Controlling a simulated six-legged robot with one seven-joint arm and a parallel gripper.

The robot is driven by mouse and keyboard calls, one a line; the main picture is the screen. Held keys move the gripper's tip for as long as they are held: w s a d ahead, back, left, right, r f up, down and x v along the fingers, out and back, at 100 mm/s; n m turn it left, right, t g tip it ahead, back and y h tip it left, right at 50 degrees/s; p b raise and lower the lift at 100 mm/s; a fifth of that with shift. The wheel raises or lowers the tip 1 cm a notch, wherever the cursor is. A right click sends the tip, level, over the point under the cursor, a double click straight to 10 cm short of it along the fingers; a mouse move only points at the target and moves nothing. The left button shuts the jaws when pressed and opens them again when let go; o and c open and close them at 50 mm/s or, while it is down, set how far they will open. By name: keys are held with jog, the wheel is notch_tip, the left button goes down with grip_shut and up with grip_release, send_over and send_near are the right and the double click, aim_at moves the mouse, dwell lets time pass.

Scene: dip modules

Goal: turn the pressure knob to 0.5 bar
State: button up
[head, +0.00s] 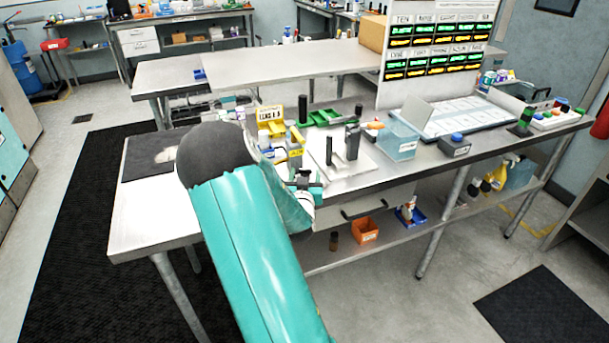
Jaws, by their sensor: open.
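My gripper (305,179) is small in the head view, at the end of my teal arm, over the front part of the workbench. Its jaws are open, and I see nothing held between them. My arm hides part of it and of the bench behind. I cannot make out a pressure knob or a bar scale for certain. Small fixtures stand just beyond my gripper, among them a yellow labelled holder (270,121) and black upright posts (352,142) on a pale plate. Whether the knob is among them is too small to tell.
A clear blue bin (402,138) and a black box with a blue button (455,146) stand to the right. A large display board (438,45) rises behind. The bench's left front corner (150,215) is bare.

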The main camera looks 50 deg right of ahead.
jog(key=shift+c, duration=0.2)
jog(key=c, duration=1)
jog(key=shift+o, duration=0.3)
jog(key=shift+s+t, duration=0.1)
jog(key=shift+t, duration=0.2)
jog(key=n+t+y, duration=0.3)
jog(key=d+n+t+y, duration=0.1)
jog(key=y, duration=0.1)
jog(key=shift+s, duration=0.35)
jog(key=shift+d+n+t+y, duration=0.2)
jog(key=shift+n+t+y, duration=1.2)
jog(key=shift+n+y, duration=0.85)
jog(key=shift+y, duration=0.45)
